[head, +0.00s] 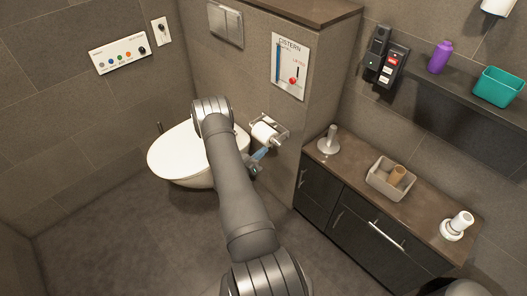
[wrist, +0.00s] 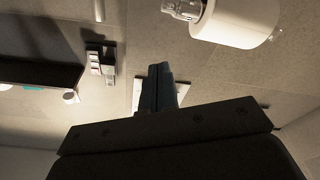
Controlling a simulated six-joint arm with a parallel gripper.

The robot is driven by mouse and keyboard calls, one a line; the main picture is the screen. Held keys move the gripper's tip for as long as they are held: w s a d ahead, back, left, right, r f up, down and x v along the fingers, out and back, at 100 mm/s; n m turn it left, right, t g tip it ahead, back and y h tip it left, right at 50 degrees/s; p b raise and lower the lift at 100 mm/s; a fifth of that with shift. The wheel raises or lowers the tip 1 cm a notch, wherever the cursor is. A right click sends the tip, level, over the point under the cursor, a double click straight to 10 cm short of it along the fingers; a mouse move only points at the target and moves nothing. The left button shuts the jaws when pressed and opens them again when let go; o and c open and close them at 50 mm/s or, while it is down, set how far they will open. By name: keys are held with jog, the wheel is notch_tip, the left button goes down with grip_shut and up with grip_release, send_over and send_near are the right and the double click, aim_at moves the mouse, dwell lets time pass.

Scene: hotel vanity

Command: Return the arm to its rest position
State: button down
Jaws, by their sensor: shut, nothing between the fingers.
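My arm reaches from the bottom of the head view up over the white toilet (head: 175,157), then bends back to the right. My gripper (head: 262,153) is partly hidden behind the arm, just below the toilet paper roll (head: 264,132) on its wall holder. In the wrist view my gripper (wrist: 159,70) has its dark fingers together, with nothing held. The paper roll also shows in the wrist view (wrist: 240,18), above and to the right of the fingers and apart from them.
The vanity counter (head: 345,160) at right bears a metal stand (head: 329,141), a beige tray (head: 379,184) with a tan cup (head: 396,174), and a white object (head: 457,224). A shelf (head: 455,88) holds a purple bottle (head: 440,56) and a teal bin (head: 497,87). Floor at left is clear.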

aim_at(278, 144)
jog(key=x, duration=0.3)
jog(key=f+x, duration=0.1)
jog(key=x, duration=0.5)
jog(key=shift+d+f, duration=0.25)
jog(key=shift+d, duration=0.2)
jog(key=shift+f, duration=0.7)
jog(key=shift+r, duration=0.1)
